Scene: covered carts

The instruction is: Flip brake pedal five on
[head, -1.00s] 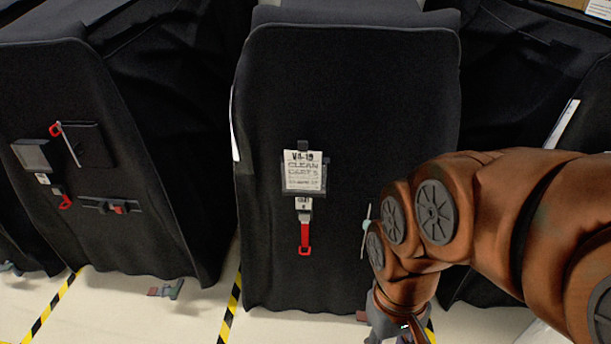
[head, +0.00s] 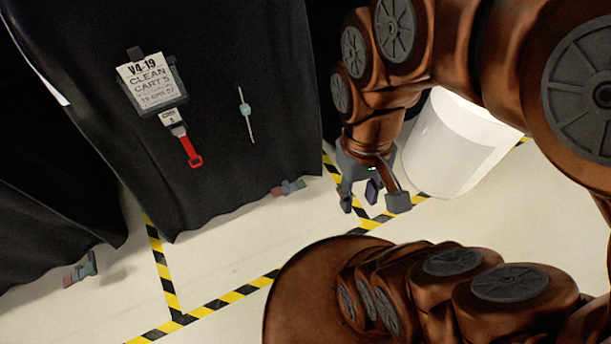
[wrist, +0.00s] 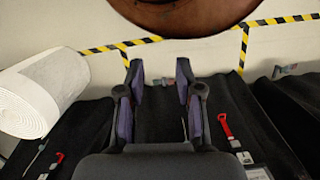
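The black-covered cart (head: 225,60) labelled "CLEAN CART 5" stands at upper left in the head view.
A neighbouring cart's pedal (head: 80,269) is at lower left; a pedal (wrist: 285,70) also shows in the wrist view. A white cylinder (head: 455,150) stands close to the right of my gripper. Yellow-black tape (head: 225,298) marks the pale, clear floor. A label holder (head: 150,85) with a red strap hangs on cart 5.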

